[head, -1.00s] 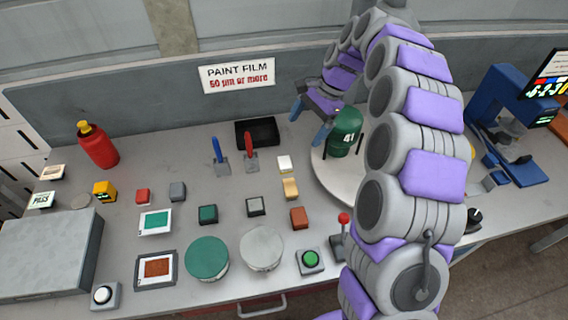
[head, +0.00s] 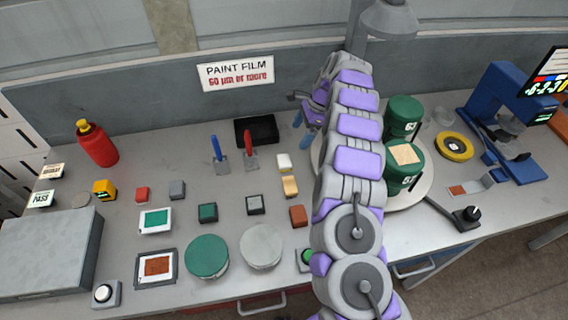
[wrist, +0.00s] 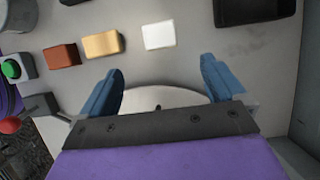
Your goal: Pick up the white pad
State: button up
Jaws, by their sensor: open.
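The white pad (head: 284,161) is a small white block on the grey bench, behind a tan block, in the head view. In the wrist view the white pad (wrist: 158,35) lies flat, beyond the fingertips and between their lines. My gripper (wrist: 162,75) is open and empty, with its two blue fingers apart. In the head view the arm mostly hides the gripper, and one blue finger shows to the right of the pad. The fingers do not touch the pad.
A tan block (wrist: 102,44) and a brown block (wrist: 62,56) lie left of the pad in the wrist view. A black tray (head: 257,131) stands behind the pad. A round turntable (head: 424,186) with green cylinders (head: 403,119) is to the right.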

aim_at(285, 159)
jog(key=b+x, duration=0.3)
jog(key=x, duration=1)
jog(key=shift+s+a+f, duration=0.1)
jog(key=shift+a+f, duration=0.15)
jog(key=shift+f, duration=0.05)
jog(key=shift+r, duration=0.1)
jog(key=c, duration=1.1)
jog(key=shift+r, duration=0.1)
notch_tip(285, 159, up, 10)
jog(key=p, duration=0.2)
